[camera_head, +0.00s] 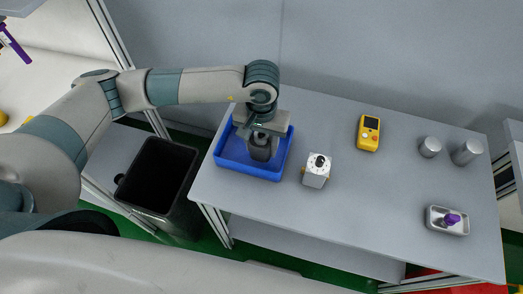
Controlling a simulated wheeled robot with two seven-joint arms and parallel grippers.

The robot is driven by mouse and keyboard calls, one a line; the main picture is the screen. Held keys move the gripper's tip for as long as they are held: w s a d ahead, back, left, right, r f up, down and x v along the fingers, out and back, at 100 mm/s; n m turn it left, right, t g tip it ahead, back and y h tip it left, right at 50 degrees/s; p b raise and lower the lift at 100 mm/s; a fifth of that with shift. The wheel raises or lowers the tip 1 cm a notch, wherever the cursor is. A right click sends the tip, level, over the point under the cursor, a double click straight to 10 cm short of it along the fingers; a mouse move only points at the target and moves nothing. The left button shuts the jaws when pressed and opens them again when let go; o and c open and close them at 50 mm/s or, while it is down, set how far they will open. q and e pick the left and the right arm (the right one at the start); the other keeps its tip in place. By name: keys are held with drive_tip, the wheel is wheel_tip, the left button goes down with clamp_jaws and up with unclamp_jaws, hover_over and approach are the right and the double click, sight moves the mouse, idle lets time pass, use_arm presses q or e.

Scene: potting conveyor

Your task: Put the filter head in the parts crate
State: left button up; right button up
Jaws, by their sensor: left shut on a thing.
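The parts crate (249,173) is a shallow blue open box at the left end of the grey table. My left gripper (262,137) points down over it and is shut on a dark grey thing, which I take to be the filter head (261,152). The filter head shows inside the crate's outline, near its right side. The gripper and wrist cover its upper part, and I cannot tell if it touches the crate floor. My right gripper is not in view.
On the table (330,215), a white block (316,172) with a dark round top stands right of the crate. A black bin (158,175) stands left.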

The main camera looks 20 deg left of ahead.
sight(262, 153)
use_arm(q)
drive_tip(key=shift+f+p, duration=0.5)
drive_tip(key=shift+f, duration=0.05)
wheel_tip(262, 153, down, 2)
drive_tip(key=shift+p, duration=0.5)
drive_tip(key=shift+f, duration=0.4)
drive_tip(key=shift+f, duration=0.15)
drive_tip(key=o, duration=1.3)
drive_tip(key=shift+c, duration=0.2)
